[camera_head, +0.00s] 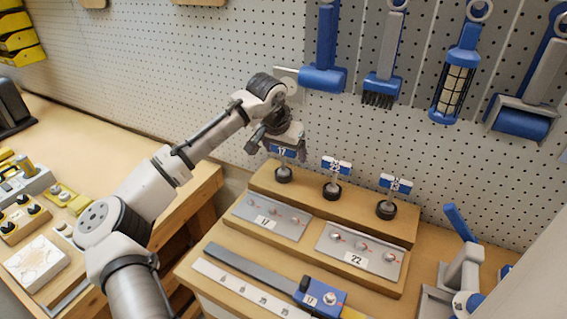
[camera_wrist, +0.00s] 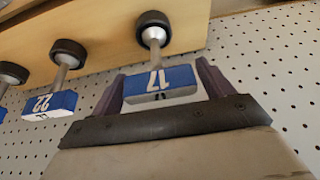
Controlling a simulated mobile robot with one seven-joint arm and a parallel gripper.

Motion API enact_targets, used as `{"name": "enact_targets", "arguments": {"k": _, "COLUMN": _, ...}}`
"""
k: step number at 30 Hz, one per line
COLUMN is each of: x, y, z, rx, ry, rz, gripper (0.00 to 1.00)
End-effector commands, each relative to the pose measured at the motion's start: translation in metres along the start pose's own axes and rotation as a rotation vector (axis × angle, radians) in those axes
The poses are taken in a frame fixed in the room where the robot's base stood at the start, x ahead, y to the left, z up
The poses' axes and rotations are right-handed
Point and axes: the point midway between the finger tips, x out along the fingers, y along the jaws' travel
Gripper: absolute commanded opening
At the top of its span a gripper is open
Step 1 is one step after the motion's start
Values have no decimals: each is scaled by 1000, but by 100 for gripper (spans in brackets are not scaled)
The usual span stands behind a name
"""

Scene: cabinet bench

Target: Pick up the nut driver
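Three nut drivers with blue-and-white labelled handles stand in a row on the upper step of a wooden stand (camera_head: 315,211). The leftmost, labelled 17 (camera_head: 283,152), is under my gripper (camera_head: 275,142); the others are in the middle (camera_head: 336,166) and at the right (camera_head: 396,184). In the wrist view the handle of the 17 driver (camera_wrist: 160,82) lies between the two fingers of my gripper (camera_wrist: 160,88), close to both. Whether they press on it I cannot tell. Its shaft and black socket (camera_wrist: 153,28) show beyond. A driver labelled 22 (camera_wrist: 50,104) is beside it.
Grey plates labelled 17 (camera_head: 272,217) and 22 (camera_head: 361,253) with bolts lie on the lower step. A blue tool (camera_head: 320,298) lies in front. Tools hang on the pegboard (camera_head: 400,140) close behind. A clamp-like device (camera_head: 464,268) stands at right.

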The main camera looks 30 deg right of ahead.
Motion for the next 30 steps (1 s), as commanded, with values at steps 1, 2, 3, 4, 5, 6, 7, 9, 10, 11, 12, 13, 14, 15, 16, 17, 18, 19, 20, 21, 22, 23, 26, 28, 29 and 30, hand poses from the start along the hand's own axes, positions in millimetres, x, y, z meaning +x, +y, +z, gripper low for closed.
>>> {"name": "enact_targets", "arguments": {"k": 1, "x": 0, "y": 0, "z": 0, "rx": 0, "ry": 0, "rz": 0, "gripper": 73}}
{"name": "enact_targets", "arguments": {"k": 2, "x": 0, "y": 0, "z": 0, "rx": 0, "ry": 0, "rz": 0, "gripper": 69}}
{"name": "enact_targets", "arguments": {"k": 3, "x": 0, "y": 0, "z": 0, "rx": 0, "ry": 0, "rz": 0, "gripper": 63}}
{"name": "enact_targets", "arguments": {"k": 4, "x": 0, "y": 0, "z": 0, "rx": 0, "ry": 0, "rz": 0, "gripper": 60}}
{"name": "enact_targets", "arguments": {"k": 5, "x": 0, "y": 0, "z": 0, "rx": 0, "ry": 0, "rz": 0, "gripper": 56}}
{"name": "enact_targets", "arguments": {"k": 6, "x": 0, "y": 0, "z": 0, "rx": 0, "ry": 0, "rz": 0, "gripper": 50}}
{"name": "enact_targets", "arguments": {"k": 7, "x": 0, "y": 0, "z": 0, "rx": 0, "ry": 0, "rz": 0, "gripper": 46}}
{"name": "enact_targets", "arguments": {"k": 9, "x": 0, "y": 0, "z": 0, "rx": 0, "ry": 0, "rz": 0, "gripper": 38}}
{"name": "enact_targets", "arguments": {"k": 10, "x": -1, "y": 0, "z": 0, "rx": 0, "ry": 1, "rz": 0, "gripper": 38}}
{"name": "enact_targets", "arguments": {"k": 11, "x": -1, "y": 0, "z": 0, "rx": 0, "ry": 1, "rz": 0, "gripper": 38}}
{"name": "enact_targets", "arguments": {"k": 12, "x": -1, "y": 0, "z": 0, "rx": 0, "ry": 1, "rz": 0, "gripper": 38}}
{"name": "enact_targets", "arguments": {"k": 13, "x": -1, "y": 0, "z": 0, "rx": 0, "ry": 1, "rz": 0, "gripper": 38}}
{"name": "enact_targets", "arguments": {"k": 14, "x": -1, "y": 0, "z": 0, "rx": 0, "ry": 1, "rz": 0, "gripper": 38}}
{"name": "enact_targets", "arguments": {"k": 15, "x": -1, "y": 0, "z": 0, "rx": 0, "ry": 1, "rz": 0, "gripper": 38}}
{"name": "enact_targets", "arguments": {"k": 16, "x": -1, "y": 0, "z": -1, "rx": 0, "ry": 1, "rz": 0, "gripper": 38}}
{"name": "enact_targets", "arguments": {"k": 17, "x": -2, "y": 0, "z": -1, "rx": 0, "ry": 1, "rz": 0, "gripper": 38}}
{"name": "enact_targets", "arguments": {"k": 18, "x": -2, "y": 0, "z": -1, "rx": 0, "ry": 2, "rz": 0, "gripper": 38}}
{"name": "enact_targets", "arguments": {"k": 19, "x": -3, "y": 0, "z": -2, "rx": 0, "ry": 2, "rz": 0, "gripper": 38}}
{"name": "enact_targets", "arguments": {"k": 20, "x": -4, "y": 0, "z": -2, "rx": 0, "ry": 2, "rz": 0, "gripper": 38}}
{"name": "enact_targets", "arguments": {"k": 21, "x": -6, "y": 0, "z": -3, "rx": 0, "ry": 3, "rz": 0, "gripper": 38}}
{"name": "enact_targets", "arguments": {"k": 22, "x": -9, "y": 0, "z": -4, "rx": 0, "ry": 3, "rz": 0, "gripper": 38}}
{"name": "enact_targets", "arguments": {"k": 23, "x": -11, "y": 0, "z": -5, "rx": 0, "ry": 3, "rz": 0, "gripper": 38}}
{"name": "enact_targets", "arguments": {"k": 26, "x": -21, "y": 0, "z": -10, "rx": 0, "ry": 3, "rz": 0, "gripper": 38}}
{"name": "enact_targets", "arguments": {"k": 28, "x": -31, "y": 1, "z": -13, "rx": 1, "ry": 3, "rz": 1, "gripper": 38}}
{"name": "enact_targets", "arguments": {"k": 29, "x": -33, "y": 0, "z": -11, "rx": 0, "ry": 3, "rz": 1, "gripper": 38}}
{"name": "enact_targets", "arguments": {"k": 30, "x": -35, "y": 0, "z": -2, "rx": -1, "ry": 1, "rz": 2, "gripper": 38}}
